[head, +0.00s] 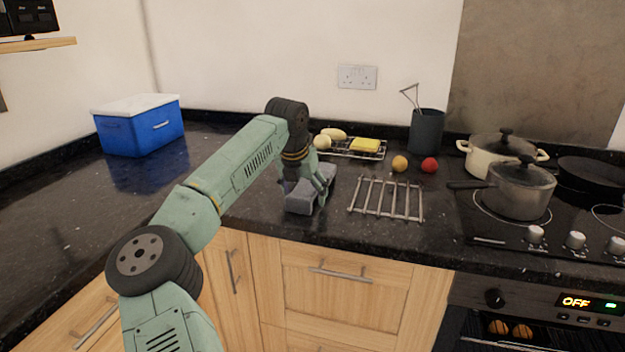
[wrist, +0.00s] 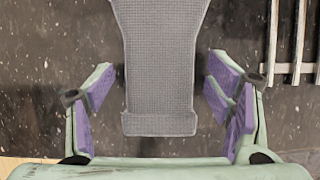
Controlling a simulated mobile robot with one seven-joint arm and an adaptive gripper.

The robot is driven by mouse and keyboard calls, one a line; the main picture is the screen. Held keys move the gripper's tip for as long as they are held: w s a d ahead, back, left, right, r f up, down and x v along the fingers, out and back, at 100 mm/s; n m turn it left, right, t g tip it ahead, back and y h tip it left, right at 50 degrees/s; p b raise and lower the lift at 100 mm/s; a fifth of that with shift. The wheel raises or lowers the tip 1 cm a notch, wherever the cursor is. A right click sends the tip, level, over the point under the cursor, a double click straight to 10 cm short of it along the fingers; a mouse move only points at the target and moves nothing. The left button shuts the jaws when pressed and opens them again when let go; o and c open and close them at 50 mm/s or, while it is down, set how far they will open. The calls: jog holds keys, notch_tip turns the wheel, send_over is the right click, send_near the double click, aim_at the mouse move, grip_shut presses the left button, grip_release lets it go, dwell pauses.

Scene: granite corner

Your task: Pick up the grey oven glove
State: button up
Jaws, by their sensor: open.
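The grey oven glove (head: 299,202) lies on the dark granite worktop, left of the metal rack. In the wrist view the glove (wrist: 160,70) is a textured grey shape with a wider cuff band at its lower end, and its upper end runs out of the picture. My gripper (head: 308,190) is right over the glove in the head view and partly hides it. A gap shows between the glove and each finger. I cannot tell the exact height of the fingertips.
The metal rack (head: 387,214) lies close to the right. Behind are a wire tray (head: 352,154) with a yellow sponge, a yellow fruit (head: 399,164) and a red fruit (head: 429,165). Pans stand on the hob at right. A blue cool box (head: 140,128) stands at left, with free worktop before it.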

jog(key=shift+c, duration=0.3)
jog(key=c, duration=1.3)
jog(key=shift+r, duration=0.15)
jog(key=shift+r+b, duration=0.4)
jog(key=shift+r, duration=0.2)
jog(key=shift+r+b, duration=0.3)
jog(key=shift+r, duration=0.6)
jog(key=s+b, duration=0.2)
jog(key=s, duration=0.3)
jog(key=s+r+b, duration=0.1)
jog(key=s+b, duration=0.1)
jog(key=s, duration=0.3)
jog(key=s+b, duration=0.2)
jog(key=s, duration=0.4)
jog(key=shift+r, duration=0.4)
